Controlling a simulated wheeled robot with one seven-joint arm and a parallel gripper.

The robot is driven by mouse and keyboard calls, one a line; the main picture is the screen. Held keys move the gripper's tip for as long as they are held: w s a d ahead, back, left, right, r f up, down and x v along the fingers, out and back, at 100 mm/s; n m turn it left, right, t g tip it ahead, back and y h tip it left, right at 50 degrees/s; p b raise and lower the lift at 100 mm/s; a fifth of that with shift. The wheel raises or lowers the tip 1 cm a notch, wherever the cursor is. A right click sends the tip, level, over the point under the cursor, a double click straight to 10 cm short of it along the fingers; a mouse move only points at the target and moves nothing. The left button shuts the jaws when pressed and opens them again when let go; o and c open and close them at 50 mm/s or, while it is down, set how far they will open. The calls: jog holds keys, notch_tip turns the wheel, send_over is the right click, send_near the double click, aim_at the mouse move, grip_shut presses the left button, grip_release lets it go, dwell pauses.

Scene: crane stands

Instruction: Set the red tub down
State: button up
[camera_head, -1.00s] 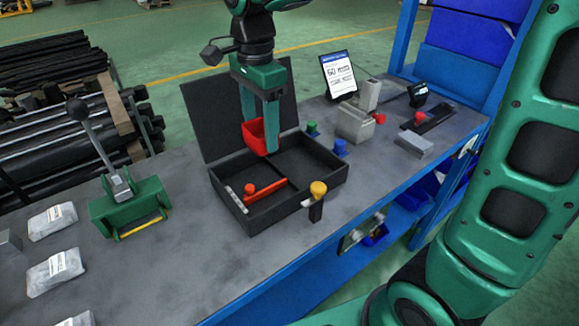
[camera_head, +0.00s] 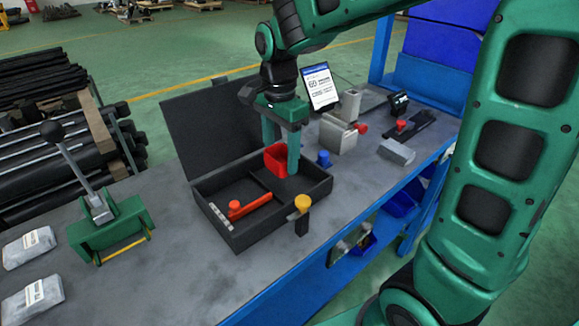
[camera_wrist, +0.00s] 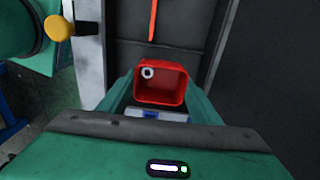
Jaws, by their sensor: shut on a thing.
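The red tub (camera_head: 274,161) is between the two green fingers of my gripper (camera_head: 282,158), which is shut on it. The tub is over the back right part of the open black case (camera_head: 236,240). I cannot tell whether its base touches the case floor. In the wrist view the tub (camera_wrist: 160,92) is open toward the camera, with a small pale ring (camera_wrist: 147,72) inside. My gripper (camera_wrist: 158,100) has a finger on each side of it. A white and blue strip (camera_wrist: 158,115) shows just below the tub.
An orange-red bar (camera_head: 250,206) with a red knob lies in the case's left part. A yellow-knobbed post (camera_head: 302,204) stands at its front edge. A blue knob (camera_head: 323,158) and grey block (camera_head: 337,135) are to the right. A green lever device (camera_head: 108,228) stands left.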

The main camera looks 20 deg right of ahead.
aim_at(281, 160)
jog(key=shift+w+d+f, duration=0.15)
jog(key=shift+d+f, duration=0.35)
jog(key=shift+d, duration=0.35)
jog(key=shift+d+f, duration=0.1)
jog(key=shift+f, duration=1.95)
jog(key=o, duration=1.1)
jog(key=shift+f, duration=0.1)
jog(key=shift+o, duration=0.2)
